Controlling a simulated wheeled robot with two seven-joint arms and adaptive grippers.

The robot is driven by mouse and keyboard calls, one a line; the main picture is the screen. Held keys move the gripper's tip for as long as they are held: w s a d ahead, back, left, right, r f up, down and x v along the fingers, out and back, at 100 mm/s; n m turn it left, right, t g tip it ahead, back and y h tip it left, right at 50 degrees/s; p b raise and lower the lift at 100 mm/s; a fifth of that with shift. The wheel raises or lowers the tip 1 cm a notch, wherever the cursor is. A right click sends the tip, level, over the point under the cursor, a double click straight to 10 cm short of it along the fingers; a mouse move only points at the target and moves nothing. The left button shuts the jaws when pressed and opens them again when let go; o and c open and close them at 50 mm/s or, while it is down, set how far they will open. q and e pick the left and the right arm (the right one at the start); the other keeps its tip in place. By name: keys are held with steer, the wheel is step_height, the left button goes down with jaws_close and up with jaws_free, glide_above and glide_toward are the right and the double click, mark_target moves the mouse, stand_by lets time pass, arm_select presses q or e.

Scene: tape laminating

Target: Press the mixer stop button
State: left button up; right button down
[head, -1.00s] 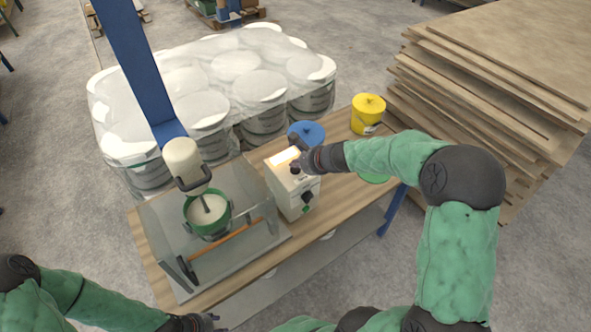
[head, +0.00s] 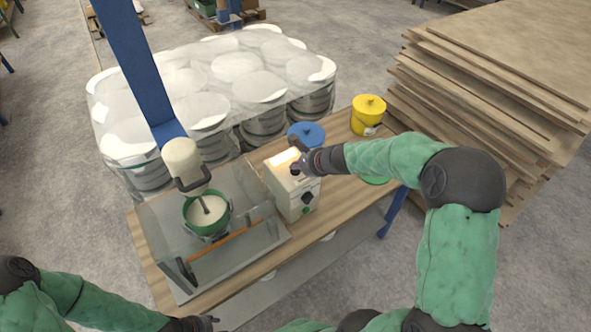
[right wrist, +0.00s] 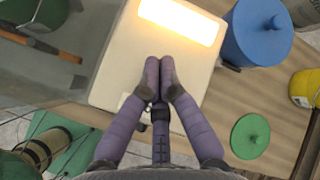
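The mixer control box (head: 287,188) is a white box on the wooden table, with a lit panel on its top and dark and green controls on its front. My right gripper (head: 299,166) is over the top edge of the box in the head view. In the right wrist view its fingers (right wrist: 158,75) are together with nothing between them, over the white box top (right wrist: 125,65) below the lit panel (right wrist: 180,20). I cannot tell whether they touch. The mixer (head: 187,165) stands over a green bowl (head: 207,211). My left gripper (head: 205,323) is low in the head view, its fingers unclear.
A blue-lidded bucket (head: 306,133) and a yellow bucket (head: 367,115) stand behind the box. A green lid (head: 376,180) lies to the right. A transparent guard (head: 165,225) surrounds the bowl. Stacked boards (head: 490,95) and wrapped buckets (head: 215,80) stand beyond the table.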

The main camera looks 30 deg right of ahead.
mark_target(297, 172)
steer(key=shift+f, duration=0.25)
steer(key=shift+r, duration=0.15)
stand_by(0.3)
steer(key=shift+r+p, duration=0.6)
steer(key=shift+r, duration=0.15)
step_height(297, 172, up, 5)
steer(key=p, duration=0.4)
steer(key=shift+r, duration=0.1)
stand_by(0.7)
